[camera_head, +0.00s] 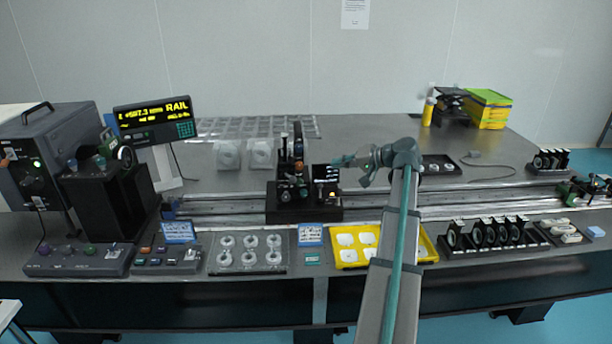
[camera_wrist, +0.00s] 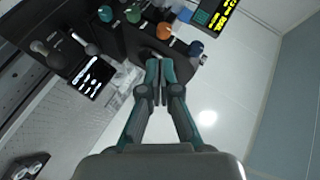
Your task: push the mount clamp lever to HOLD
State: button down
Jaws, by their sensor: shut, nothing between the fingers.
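The black mount assembly (camera_head: 290,195) stands on the rail carriage in the middle of the table, with a small lit display (camera_head: 326,173) at its right. In the wrist view the black assembly (camera_wrist: 120,40) fills the upper left, beside the display (camera_wrist: 90,76). A grey ball-ended lever (camera_wrist: 90,48) is beside that display; I cannot tell whether it is the clamp lever, and no HOLD label is readable. My gripper (camera_head: 340,161) is just right of the assembly. Its fingers (camera_wrist: 160,72) are shut and empty, close to the assembly; contact cannot be told.
A yellow tray (camera_head: 430,250) and a row of black holders (camera_head: 488,235) lie along the front.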

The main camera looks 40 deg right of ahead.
jog(key=p, duration=0.3)
send_near(290, 178)
jog(key=w+d, duration=0.2)
jog(key=w, duration=0.1)
jog(key=w+d, duration=0.1)
jog(key=shift+w+d, duration=0.25)
jog(key=shift+w, duration=0.15)
jog(key=a+f, duration=0.1)
jog(key=w+a+f+p, duration=0.1)
jog(key=a, duration=0.1)
jog(key=shift+a+f, duration=0.1)
jog(key=shift+f, duration=0.15)
jog(key=shift+s, duration=0.15)
